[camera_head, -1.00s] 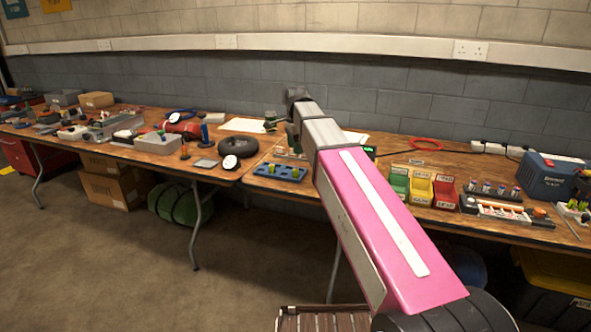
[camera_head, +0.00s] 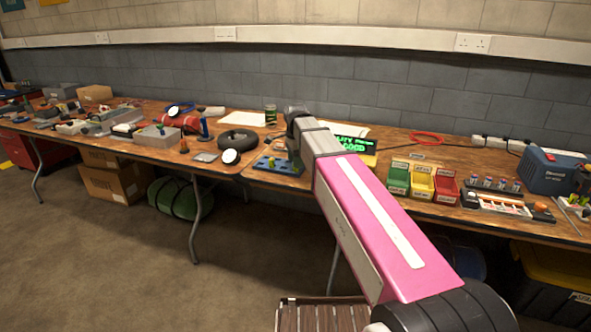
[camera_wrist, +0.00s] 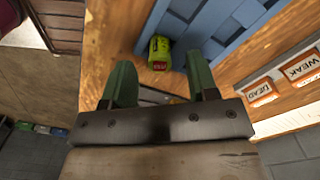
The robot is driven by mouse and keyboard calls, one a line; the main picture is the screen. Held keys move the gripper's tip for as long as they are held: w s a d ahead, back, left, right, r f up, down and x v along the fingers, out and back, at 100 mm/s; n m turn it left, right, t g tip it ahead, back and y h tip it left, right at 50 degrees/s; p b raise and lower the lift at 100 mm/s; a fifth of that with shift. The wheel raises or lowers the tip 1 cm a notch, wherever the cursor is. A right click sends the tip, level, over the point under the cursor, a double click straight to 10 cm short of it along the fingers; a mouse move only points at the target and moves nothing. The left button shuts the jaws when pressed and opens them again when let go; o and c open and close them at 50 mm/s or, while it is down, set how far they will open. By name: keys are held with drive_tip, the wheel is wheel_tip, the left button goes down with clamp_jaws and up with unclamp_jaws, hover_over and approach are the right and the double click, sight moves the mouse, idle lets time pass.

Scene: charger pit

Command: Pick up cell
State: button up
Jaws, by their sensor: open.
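The cell (camera_wrist: 159,47), yellow-green with a red end, is at the edge of a blue tray (camera_wrist: 212,22) in the wrist view. In the head view the blue tray (camera_head: 290,169) lies near the table's front edge, and the cell shows small on it (camera_head: 271,162). My gripper (camera_wrist: 159,68) has two green fingers, open and empty. In the wrist view the cell appears between and just beyond the fingertips, apart from both. In the head view my arm hides part of the tray and the fingers are hard to make out.
Green, yellow and red bins (camera_head: 421,183) stand right of my arm; the wrist view shows labels DEAD and WEAK. A green-lit display (camera_head: 352,144) stands behind my arm.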

wheel_tip(320, 180, down, 2)
drive_tip(key=shift+f, duration=0.2)
clamp_jaws()
drive_tip(key=shift+r, duration=0.15)
